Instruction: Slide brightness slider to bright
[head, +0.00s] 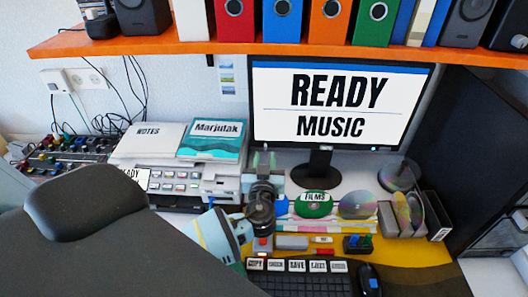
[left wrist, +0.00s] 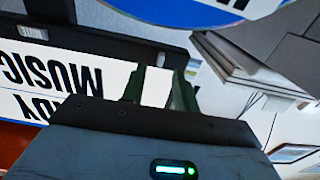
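I cannot make out a brightness slider for certain in either view. The monitor (head: 340,75) reads "READY MUSIC" on a bright white screen with a blue top strip. It also shows upside down in the left wrist view (left wrist: 45,75). My left gripper (head: 264,160) is in front of the monitor's lower left corner, beside the white printer (head: 222,182). Its two green fingers stand apart with nothing seen between them, also in the left wrist view (left wrist: 160,82). Whether it touches anything is unclear. My right gripper is not in view.
An orange shelf (head: 200,46) with binders runs above the monitor. A keyboard (head: 300,282), a mouse (head: 369,280) and a small box with knobs (head: 357,244) are on the desk. Discs (head: 356,205) stand below the monitor. A mixer (head: 65,152) is far left.

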